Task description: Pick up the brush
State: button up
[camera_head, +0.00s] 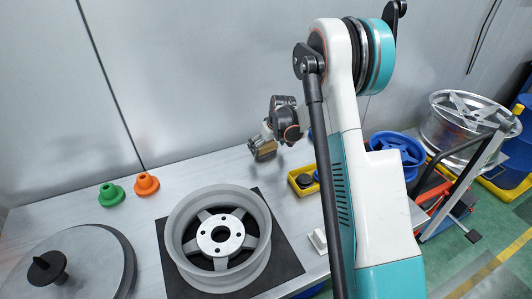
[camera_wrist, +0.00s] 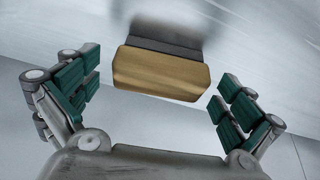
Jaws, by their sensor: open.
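The brush has a tan wooden block (camera_wrist: 160,74) with a dark grey part behind it, at the upper middle of the wrist view. In the head view its brown block (camera_head: 266,149) shows small at the back of the table, close to my gripper (camera_head: 268,138). In the wrist view my gripper (camera_wrist: 160,82) is open, with one green-padded finger on each side of the brush. Gaps show between the block and both fingers. Whether the brush touches the table is unclear.
A grey wheel (camera_head: 219,238) lies on a black mat (camera_head: 285,258). Green (camera_head: 112,195) and orange (camera_head: 146,184) cones stand left. A yellow bin (camera_head: 303,181) and a white block (camera_head: 318,241) are near my arm. The metal wall (camera_head: 190,80) is close behind the brush.

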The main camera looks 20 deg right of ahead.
aim_at(266, 145)
jog(key=shift+w+f, duration=0.25)
jog(key=shift+f, duration=0.4)
jog(key=shift+r, duration=0.1)
jog(key=shift+c, duration=0.2)
jog(key=c, duration=1.1)
jog(key=shift+o, duration=0.2)
notch_tip(266, 145, up, 20)
jog(key=p, duration=0.5)
jog(key=shift+p, duration=0.4)
